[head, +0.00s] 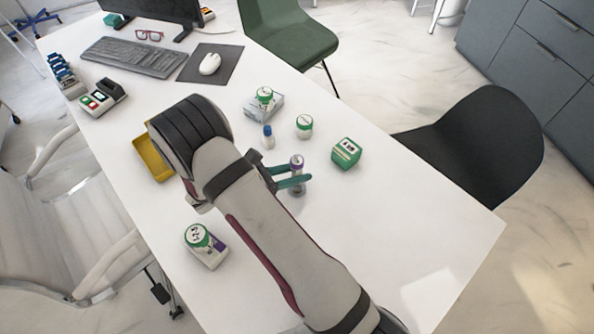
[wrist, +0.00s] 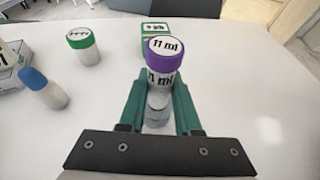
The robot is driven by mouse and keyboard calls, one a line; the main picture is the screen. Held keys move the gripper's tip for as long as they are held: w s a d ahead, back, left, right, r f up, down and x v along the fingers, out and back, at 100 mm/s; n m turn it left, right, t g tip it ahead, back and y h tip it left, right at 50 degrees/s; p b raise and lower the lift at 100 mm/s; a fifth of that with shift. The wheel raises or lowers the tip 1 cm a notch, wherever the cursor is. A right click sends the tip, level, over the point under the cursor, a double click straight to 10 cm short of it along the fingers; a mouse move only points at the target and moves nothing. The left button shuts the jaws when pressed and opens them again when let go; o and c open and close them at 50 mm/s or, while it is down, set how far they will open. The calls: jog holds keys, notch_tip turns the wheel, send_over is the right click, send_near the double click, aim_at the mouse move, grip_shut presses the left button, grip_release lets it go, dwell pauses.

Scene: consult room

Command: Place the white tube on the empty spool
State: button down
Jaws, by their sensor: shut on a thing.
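My gripper (head: 298,176) is shut on a small white tube (head: 296,160) with a purple cap, over the middle of the white table. In the wrist view the tube (wrist: 162,75) stands upright between the green fingers (wrist: 159,92), its label reading "11 ml". A pale grey cylindrical part (wrist: 157,108) shows below the label; I cannot tell whether it is the tube's lower body or a separate thing under it. I cannot make out an empty spool for certain. A blue-capped white tube (head: 268,138) stands to the left of my gripper, apart from it.
A green-capped jar (head: 304,127) and a green box (head: 346,153) stand beyond my gripper. Another green-capped jar (head: 264,96) is on a white box. A yellow tray (head: 154,160) and a box with a green-topped jar (head: 207,246) are at left. The table's right part is clear.

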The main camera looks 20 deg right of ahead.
jog(key=c, duration=0.6)
grip_release()
jog(key=shift+f, duration=0.1)
jog(key=v, duration=1.1)
jog(key=s+d+r+m+g+y, duration=0.5)
jog(key=s+d+r+m, duration=0.1)
jog(key=s+r+m, duration=0.35)
jog(key=s+a+r+m+t+y, duration=0.1)
jog(key=s+a+m+y, duration=0.1)
jog(key=s+m+y, duration=0.3)
jog(key=s+a+r+m+t+y, duration=0.1)
jog(key=s+a+r+m+y, duration=0.1)
jog(key=s+m+y, duration=0.3)
jog(key=s+m, duration=0.3)
jog(key=m, duration=0.3)
jog(key=shift+a, duration=0.25)
jog(key=shift+r, duration=0.1)
